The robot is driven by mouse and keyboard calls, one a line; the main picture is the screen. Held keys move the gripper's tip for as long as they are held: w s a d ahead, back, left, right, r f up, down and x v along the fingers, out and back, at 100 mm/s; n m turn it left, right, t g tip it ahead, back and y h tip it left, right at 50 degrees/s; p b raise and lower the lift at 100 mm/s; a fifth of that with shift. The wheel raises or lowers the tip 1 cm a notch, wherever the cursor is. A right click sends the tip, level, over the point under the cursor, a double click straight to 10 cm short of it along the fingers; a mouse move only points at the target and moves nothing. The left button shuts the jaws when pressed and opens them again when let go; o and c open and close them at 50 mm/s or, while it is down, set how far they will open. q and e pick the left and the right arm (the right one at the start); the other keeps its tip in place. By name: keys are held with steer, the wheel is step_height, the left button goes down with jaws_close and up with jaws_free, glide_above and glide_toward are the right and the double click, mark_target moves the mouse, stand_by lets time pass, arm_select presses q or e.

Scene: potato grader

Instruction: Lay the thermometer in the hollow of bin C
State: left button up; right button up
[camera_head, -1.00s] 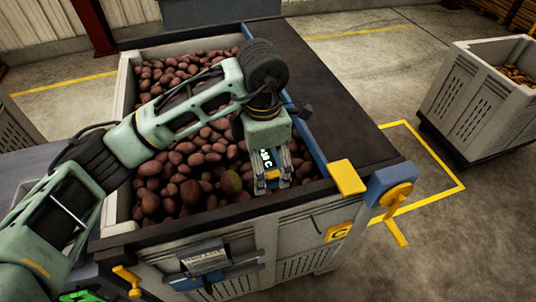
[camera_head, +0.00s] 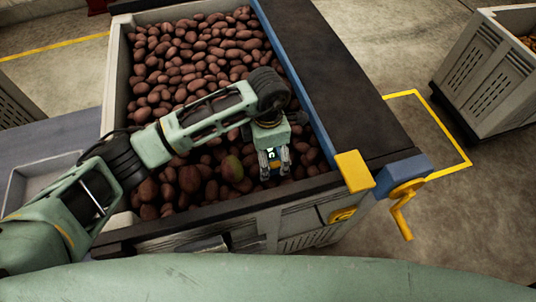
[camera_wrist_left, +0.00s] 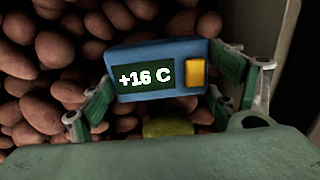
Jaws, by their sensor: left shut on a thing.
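The thermometer is a blue box with a yellow button and a screen reading +16 C; it shows in the left wrist view (camera_wrist_left: 150,72) and small in the head view (camera_head: 271,156). My left gripper (camera_head: 274,168) is shut on it, one finger at each end, above the potatoes near the front right of bin C (camera_head: 295,222). A yellow "C" plate (camera_head: 342,214) is on the bin's front. I cannot make out the hollow. My right gripper is out of view.
Reddish potatoes (camera_head: 190,60) fill the bin. A blue rail (camera_head: 298,75) and dark ledge (camera_head: 345,90) run along its right side. A yellow block (camera_head: 352,170) and yellow crank (camera_head: 402,208) are at the front right corner. Another bin (camera_head: 490,80) stands farther right.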

arm_select(q)
step_height(320, 180, down, 2)
steer(key=shift+f, duration=0.1)
steer(key=o, duration=1.5)
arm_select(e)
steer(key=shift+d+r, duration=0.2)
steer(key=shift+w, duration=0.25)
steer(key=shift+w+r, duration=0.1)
